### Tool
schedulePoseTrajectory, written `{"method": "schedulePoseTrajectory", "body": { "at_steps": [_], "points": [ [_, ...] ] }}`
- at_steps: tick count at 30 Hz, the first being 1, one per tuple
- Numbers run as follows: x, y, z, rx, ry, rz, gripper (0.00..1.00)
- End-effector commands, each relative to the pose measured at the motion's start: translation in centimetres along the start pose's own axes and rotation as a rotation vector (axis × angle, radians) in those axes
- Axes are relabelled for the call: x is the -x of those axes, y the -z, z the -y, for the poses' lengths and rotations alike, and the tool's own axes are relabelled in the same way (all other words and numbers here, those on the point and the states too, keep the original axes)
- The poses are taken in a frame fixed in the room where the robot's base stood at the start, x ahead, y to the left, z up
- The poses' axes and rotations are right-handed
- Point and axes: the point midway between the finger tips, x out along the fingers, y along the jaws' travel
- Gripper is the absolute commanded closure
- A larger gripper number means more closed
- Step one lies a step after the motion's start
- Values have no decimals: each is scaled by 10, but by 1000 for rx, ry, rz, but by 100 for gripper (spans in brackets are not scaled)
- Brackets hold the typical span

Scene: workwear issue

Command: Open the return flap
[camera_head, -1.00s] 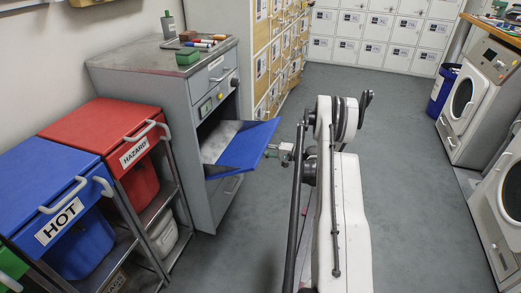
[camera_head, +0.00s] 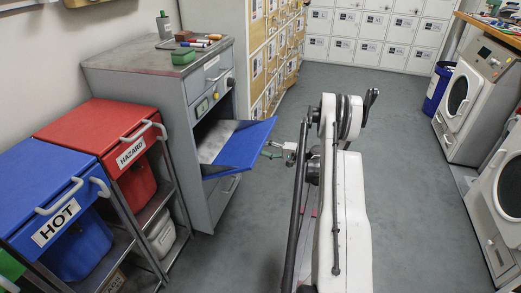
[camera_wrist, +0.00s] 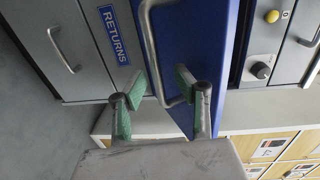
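The blue return flap (camera_head: 243,152) stands tilted out from the front of the grey cabinet (camera_head: 185,105), with the slot behind it open in the head view. In the wrist view the flap (camera_wrist: 200,35) fills the middle, with its grey bar handle (camera_wrist: 153,45) across it. A "RETURNS" label (camera_wrist: 121,34) is on the grey panel beside it. My gripper (camera_head: 273,150) is at the flap's outer side. In the wrist view my gripper's green-padded fingers (camera_wrist: 160,84) are spread apart, with the handle's near end between or just beyond them; contact cannot be told.
Red (camera_head: 100,130) and blue (camera_head: 45,185) lidded bins stand left of the cabinet. A green block (camera_head: 184,56) and markers lie on the cabinet top. Wooden lockers (camera_head: 270,50) stand behind. White washers (camera_head: 465,100) line the right. The floor between is clear.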

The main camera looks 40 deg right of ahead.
Motion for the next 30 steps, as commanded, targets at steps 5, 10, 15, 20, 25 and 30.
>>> {"method": "schedulePoseTrajectory", "body": {
  "at_steps": [5, 10, 15, 20, 25, 30],
  "points": [
    [39, 1, 0, 0, 0, -4, 70],
    [70, 1, 0, 0, 0, -5, 70],
    [89, 1, 0, 0, 1, -4, 70],
    [96, 0, 0, 0, 1, -2, 70],
    [97, 0, 0, 0, 1, -2, 70],
    [97, 0, 0, 0, 1, -2, 70]
  ]
}}
